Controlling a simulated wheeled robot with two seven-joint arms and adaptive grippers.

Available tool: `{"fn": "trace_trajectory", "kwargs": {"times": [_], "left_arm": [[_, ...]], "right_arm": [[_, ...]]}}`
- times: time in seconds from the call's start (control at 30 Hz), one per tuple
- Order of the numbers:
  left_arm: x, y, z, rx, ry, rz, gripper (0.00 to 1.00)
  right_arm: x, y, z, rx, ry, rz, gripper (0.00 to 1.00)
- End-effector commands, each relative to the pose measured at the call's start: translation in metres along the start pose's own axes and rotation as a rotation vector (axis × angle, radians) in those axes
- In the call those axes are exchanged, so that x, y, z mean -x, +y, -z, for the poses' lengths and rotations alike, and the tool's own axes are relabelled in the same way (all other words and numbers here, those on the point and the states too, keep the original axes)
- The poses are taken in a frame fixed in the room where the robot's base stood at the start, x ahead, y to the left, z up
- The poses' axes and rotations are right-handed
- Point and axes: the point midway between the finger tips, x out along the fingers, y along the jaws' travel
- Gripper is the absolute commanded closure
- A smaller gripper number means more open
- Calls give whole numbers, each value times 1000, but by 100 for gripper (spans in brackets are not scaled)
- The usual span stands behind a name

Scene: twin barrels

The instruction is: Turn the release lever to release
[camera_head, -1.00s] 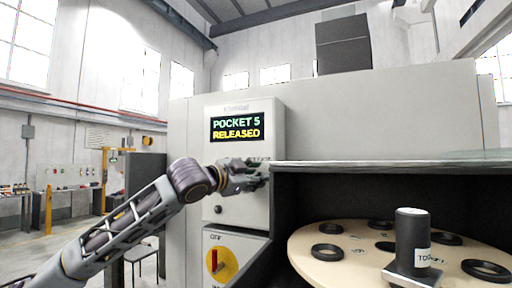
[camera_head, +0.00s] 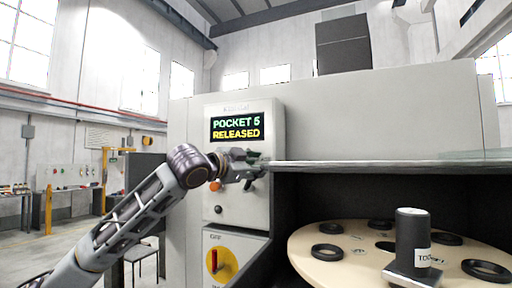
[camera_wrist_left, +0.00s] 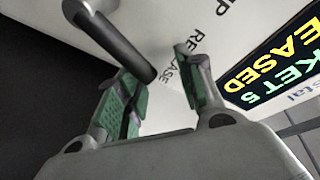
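The release lever (camera_wrist_left: 118,42) is a dark round bar on a grey hub in the left wrist view. Its free end lies near the printed word RELEASE, in front of the gap between my left fingers. My left gripper (camera_wrist_left: 160,92) has green pads, and its fingers are apart; I cannot tell whether either touches the lever. In the head view my left gripper (camera_head: 252,168) is at the control panel (camera_head: 243,198), below the display (camera_head: 236,128), and hides most of the lever. The display reads POCKET 5 RELEASED. My right gripper is not in view.
An orange button (camera_head: 215,186) and a black knob (camera_head: 218,209) sit below my gripper. A red-and-yellow switch (camera_head: 220,262) is lower. To the right, a turntable (camera_head: 310,265) with black rings lies in an open bay, with a labelled black cylinder (camera_head: 412,235) in front.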

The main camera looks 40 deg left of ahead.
Motion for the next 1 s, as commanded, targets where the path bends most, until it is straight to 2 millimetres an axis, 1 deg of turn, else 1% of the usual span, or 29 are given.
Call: {"fn": "trace_trajectory", "kwargs": {"times": [0.6, 0.8, 1.0], "left_arm": [[0, -28, 29, 1, 4, 0, 63], [0, -34, 36, 1, 2, -2, 63], [0, -37, 38, -1, -1, -2, 63]], "right_arm": [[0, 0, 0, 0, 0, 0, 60], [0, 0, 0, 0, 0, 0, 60], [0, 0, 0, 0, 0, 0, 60]]}}
